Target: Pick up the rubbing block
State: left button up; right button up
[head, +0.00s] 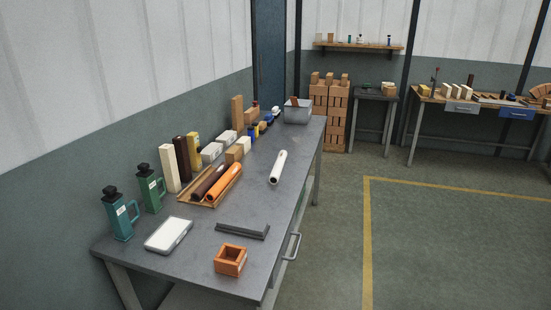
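A dark grey flat bar (242,229), which looks like the rubbing block, lies on the grey workbench (200,258) near its front right edge. It lies flat, with its long side running left to right. Nothing rests on it. An open orange box-shaped piece (231,260) sits in front of it, apart from it. Neither of my grippers shows in the head view.
A white-topped tray (168,235) lies left of the bar. Green jugs (150,188) and upright blocks (169,168) line the wall side. A wooden tray (232,198) holds coloured rolls. A white cylinder (278,168) lies farther back. The floor right of the bench is clear.

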aim_at(263, 127)
jog(key=i+l, duration=0.15)
jog(key=l, duration=0.15)
jog(key=i+l+u, duration=0.15)
jog(key=l, duration=0.2)
jog(key=i+l, duration=0.2)
jog(key=l, duration=0.15)
jog(key=i+l+u, duration=0.15)
jog(key=l, duration=0.2)
jog(key=i+l, duration=0.15)
jog(key=l, duration=0.2)
jog(key=i+l+u, duration=0.15)
jog(key=l, duration=0.2)
